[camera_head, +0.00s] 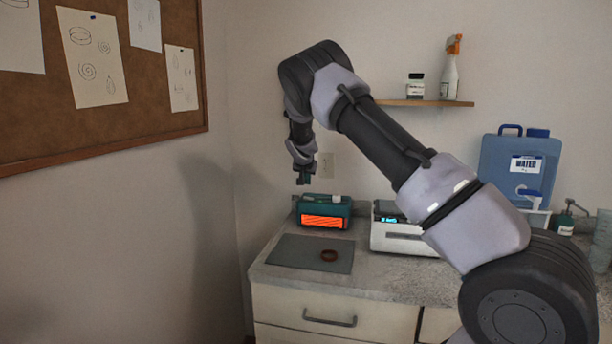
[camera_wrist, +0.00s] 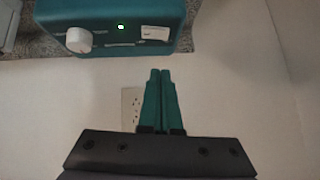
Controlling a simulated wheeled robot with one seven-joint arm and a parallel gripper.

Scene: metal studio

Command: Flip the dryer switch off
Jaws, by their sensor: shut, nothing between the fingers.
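The dryer is a teal box with a glowing orange front (camera_head: 324,221), standing on the counter near the corner. In the wrist view the teal dryer (camera_wrist: 105,10) fills the top left, with a white round knob (camera_wrist: 77,40), a small lit green light (camera_wrist: 121,27) and a white label or plate (camera_wrist: 155,33). I cannot tell for certain which part is the switch. My gripper (camera_head: 304,180) points down above the dryer's left end, apart from it. In the wrist view my gripper's teal fingers (camera_wrist: 160,75) are together and empty, just short of the dryer.
A wall outlet (camera_wrist: 131,108) is behind my fingers. A grey mat (camera_head: 290,254) with a brown ring (camera_head: 328,255) lies in front of the dryer. A white device (camera_head: 400,236) stands to its right. A shelf (camera_head: 425,103) holds bottles; a blue water container (camera_head: 505,165) is farther right.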

